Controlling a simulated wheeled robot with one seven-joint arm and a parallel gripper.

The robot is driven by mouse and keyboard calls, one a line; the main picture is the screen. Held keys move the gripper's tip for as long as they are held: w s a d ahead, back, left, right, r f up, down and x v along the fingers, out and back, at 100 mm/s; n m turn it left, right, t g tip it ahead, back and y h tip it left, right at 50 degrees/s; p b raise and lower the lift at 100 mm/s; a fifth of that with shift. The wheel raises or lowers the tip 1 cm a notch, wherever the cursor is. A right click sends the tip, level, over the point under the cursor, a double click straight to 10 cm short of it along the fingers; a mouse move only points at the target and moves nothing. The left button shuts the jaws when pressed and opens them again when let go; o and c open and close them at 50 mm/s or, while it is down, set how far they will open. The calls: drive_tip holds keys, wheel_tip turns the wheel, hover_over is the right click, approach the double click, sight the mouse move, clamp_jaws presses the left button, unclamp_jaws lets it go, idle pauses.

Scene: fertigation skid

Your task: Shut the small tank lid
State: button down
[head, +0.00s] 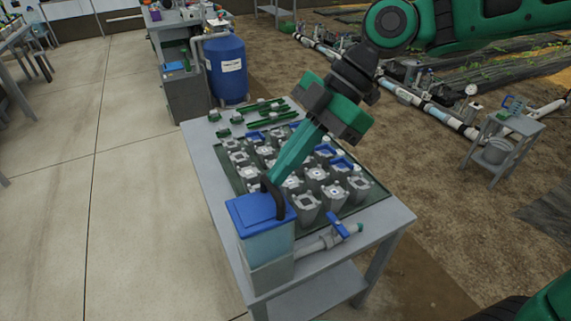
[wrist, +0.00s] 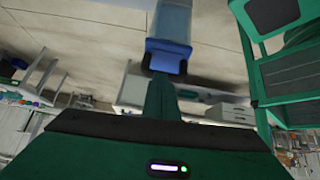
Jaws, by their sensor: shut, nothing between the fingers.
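The small tank (head: 268,245) is a translucent light-blue box on a grey base at the table's near left corner. Its blue lid (head: 252,209) appears to lie about flat over the top; I cannot tell whether it is fully seated. My gripper (head: 269,184) is shut and empty, its green fingers slanting down to the lid's back right edge. A dark curved piece beside the lid partly hides that edge. In the wrist view the blue lid (wrist: 166,57) and the tank (wrist: 174,18) show just past my fingertips (wrist: 164,76); contact is unclear.
A blue-handled valve (head: 338,224) on a grey pipe stands right of the tank. A dark tray (head: 377,191) of several grey fittings fills the table (head: 200,153) behind it. A large blue tank (head: 226,72) stands beyond. The floor left of the table is clear.

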drive_tip(key=shift+s+d+f+g, duration=0.2)
drive_tip(key=shift+s+f+g, duration=0.15)
drive_tip(key=shift+f, duration=0.35)
drive_tip(key=shift+a+r, duration=0.1)
drive_tip(key=shift+r, duration=0.2)
drive_tip(key=shift+w+a+r, duration=0.3)
drive_tip(key=shift+w+r, duration=0.55)
drive_tip(key=shift+r, duration=0.1)
drive_tip(key=w+d+f+m+t+h, duration=0.25)
drive_tip(key=d+m, duration=0.55)
drive_tip(key=d, duration=0.5)
drive_tip(key=w+d+f+m+t+h, duration=0.1)
drive_tip(key=w+d+f+m+t, duration=0.2)
drive_tip(key=d+m, duration=0.8)
drive_tip(key=s+d+f+m+h, duration=0.1)
drive_tip(key=s+d+f+m, duration=0.1)
drive_tip(key=s+d+m, duration=0.4)
drive_tip(key=s+d+f+m+g+h, duration=0.1)
drive_tip(key=s+d+m, duration=0.4)
drive_tip(key=d, duration=0.8)
wheel_tip(320, 180, down, 3)
drive_tip(key=shift+s+d+r+m+h, duration=0.25)
drive_tip(key=shift+s+m+h, duration=0.25)
drive_tip(key=shift+s, duration=0.45)
